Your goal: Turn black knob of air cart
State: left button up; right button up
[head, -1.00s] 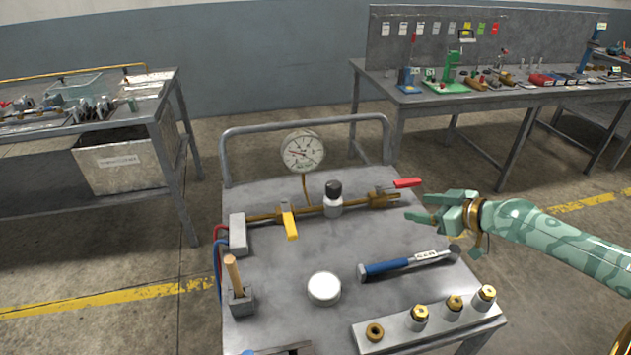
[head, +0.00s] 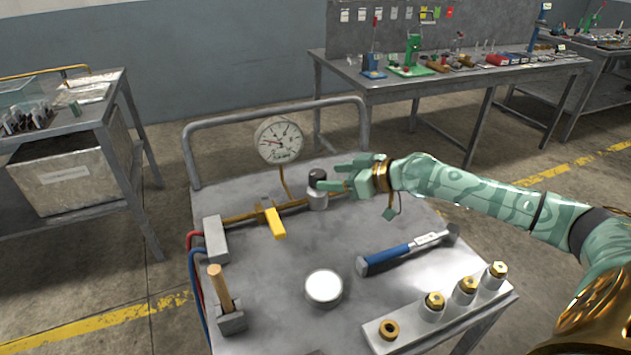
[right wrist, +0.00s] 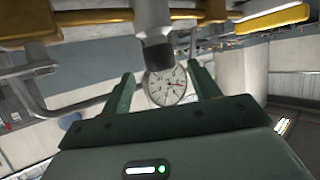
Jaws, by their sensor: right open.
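The black knob (head: 317,176) sits on top of a silver regulator body (head: 318,200) on the brass pipe of the grey air cart (head: 290,245). My right gripper (head: 336,176) is open and empty, coming in from the right at about the knob's height, with its fingertips close to it. In the right wrist view the knob (right wrist: 158,52) appears upside down, across the gap between the open fingers (right wrist: 160,74). I cannot tell whether a finger touches it. The pressure gauge (head: 279,141) stands behind the knob. My left gripper is not in view.
A yellow-handled valve (head: 275,222) sits left of the knob. A bent rail (head: 270,115) runs along the back.

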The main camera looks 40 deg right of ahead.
aim_at(325, 176)
jog(key=b+x, duration=0.1)
jog(key=x, duration=0.4)
jog(key=shift+w+a, duration=0.15)
jog(key=shift+w, duration=0.1)
